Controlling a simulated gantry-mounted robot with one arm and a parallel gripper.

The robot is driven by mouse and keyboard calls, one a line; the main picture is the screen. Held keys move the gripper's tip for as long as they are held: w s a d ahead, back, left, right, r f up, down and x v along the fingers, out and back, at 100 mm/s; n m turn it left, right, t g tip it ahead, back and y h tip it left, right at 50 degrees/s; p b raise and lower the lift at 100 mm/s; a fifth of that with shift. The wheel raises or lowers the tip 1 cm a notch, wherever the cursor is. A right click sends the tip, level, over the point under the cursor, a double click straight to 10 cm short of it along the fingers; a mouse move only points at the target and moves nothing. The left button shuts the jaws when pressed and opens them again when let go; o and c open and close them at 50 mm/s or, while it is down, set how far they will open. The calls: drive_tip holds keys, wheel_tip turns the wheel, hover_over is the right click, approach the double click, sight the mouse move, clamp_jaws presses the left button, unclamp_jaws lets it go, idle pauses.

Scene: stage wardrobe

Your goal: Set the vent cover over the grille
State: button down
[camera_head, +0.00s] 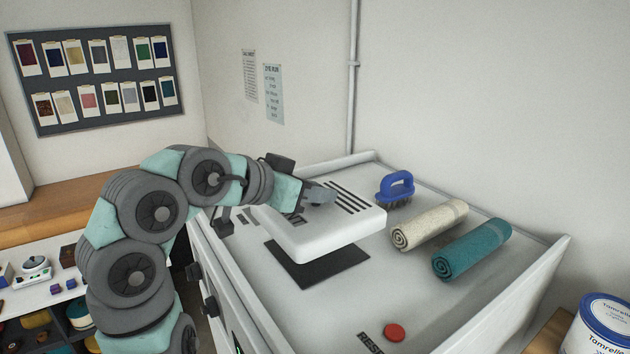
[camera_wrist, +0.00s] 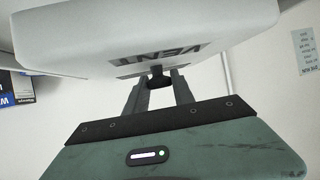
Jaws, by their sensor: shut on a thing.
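The vent cover (camera_head: 322,229) is a white, rounded slab with dark slots along its far part. In the head view it is held above the machine's top, apart from it. A dark rectangular grille (camera_head: 318,266) shows on the top below it, partly hidden by the cover. My gripper (camera_head: 318,195) is shut on a small part of the cover near its middle. In the wrist view the cover (camera_wrist: 130,42) spans the upper picture with the letters VENT upside down, and my gripper's fingers (camera_wrist: 160,78) close on a dark knob or tab there.
On the white machine top (camera_head: 430,305) are a blue-handled brush (camera_head: 396,188), a cream roll (camera_head: 428,226), a teal roll (camera_head: 470,250) and a red button (camera_head: 394,332). Raised rims edge the top at the back and right. A paint can (camera_head: 603,325) stands at lower right.

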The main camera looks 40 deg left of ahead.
sight(275, 224)
drive_tip(key=shift+f+b, duration=1.45)
drive_tip(key=shift+f, duration=1.75)
drive_tip(key=shift+f, duration=0.25)
drive_tip(key=c, duration=1)
unclamp_jaws()
drive_tip(key=b+v, duration=0.3)
drive_tip(key=v, duration=0.6)
drive_tip(key=shift+s+a, duration=0.1)
drive_tip(key=shift+s, duration=0.15)
drive_tip(key=shift+s+r, duration=0.4)
drive_tip(key=shift+s, duration=0.2)
drive_tip(key=shift+s, duration=0.1)
